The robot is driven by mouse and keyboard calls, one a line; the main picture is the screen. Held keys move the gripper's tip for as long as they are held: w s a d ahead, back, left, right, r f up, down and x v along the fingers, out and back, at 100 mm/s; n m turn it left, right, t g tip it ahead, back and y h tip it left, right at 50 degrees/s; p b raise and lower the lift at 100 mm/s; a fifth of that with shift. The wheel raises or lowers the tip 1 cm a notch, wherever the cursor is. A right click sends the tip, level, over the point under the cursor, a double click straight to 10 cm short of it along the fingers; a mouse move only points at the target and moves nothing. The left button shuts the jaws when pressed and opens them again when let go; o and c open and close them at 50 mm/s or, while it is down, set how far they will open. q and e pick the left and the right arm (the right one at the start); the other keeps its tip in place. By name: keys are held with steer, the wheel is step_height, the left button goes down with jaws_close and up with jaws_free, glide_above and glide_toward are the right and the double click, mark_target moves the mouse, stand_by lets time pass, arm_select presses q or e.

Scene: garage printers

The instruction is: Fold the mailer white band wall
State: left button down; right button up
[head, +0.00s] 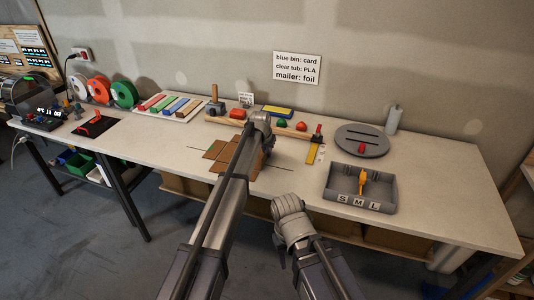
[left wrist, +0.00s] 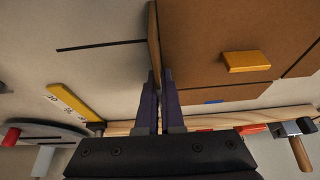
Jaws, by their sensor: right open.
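The brown cardboard mailer (head: 216,150) lies on the bench, partly hidden behind my left arm. In the left wrist view, its flat base (left wrist: 205,30) shows with a yellow-orange block (left wrist: 245,61) on it and a small blue mark near its edge. One mailer wall (left wrist: 153,40) stands upright, seen edge-on. My left gripper (left wrist: 160,75) has this wall between its closely spaced fingers and appears shut on it. No white band is visible on the wall from this side. In the head view the left fingertips are hidden. My right gripper (head: 283,256) is low, in front of the bench, apart from the mailer.
A grey tray (head: 343,200) marked S, M, L and a round grey disc (head: 362,140) are at right. A wooden rail (head: 228,121) and a yellow ruler (head: 313,152) lie near the mailer. Spools (head: 124,94) stand at left.

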arm_select(q)
steer(key=shift+s+d+f+m+t+y+b, duration=0.1)
steer(key=shift+d+f+m+t+y+b, duration=0.15)
steer(key=shift+y, duration=0.3)
steer(key=shift+s+d+m+t+y+b, duration=0.15)
steer(key=shift+d+y+b, duration=0.15)
steer(key=shift+y, duration=0.25)
steer(key=shift+d+f+t+y+b, duration=0.1)
steer(key=shift+d+t+y+b, duration=0.1)
steer(key=shift+y+b, duration=0.3)
steer(key=shift+d+f+t+y+b, duration=0.1)
steer(key=shift+t+y+b, duration=0.15)
steer(key=shift+y, duration=0.35)
steer(key=shift+r+y, duration=0.15)
steer(key=shift+y, duration=0.15)
steer(key=c, duration=1.1)
jaws_free()
steer(key=shift+o, duration=0.3)
steer(key=shift+r, duration=0.1)
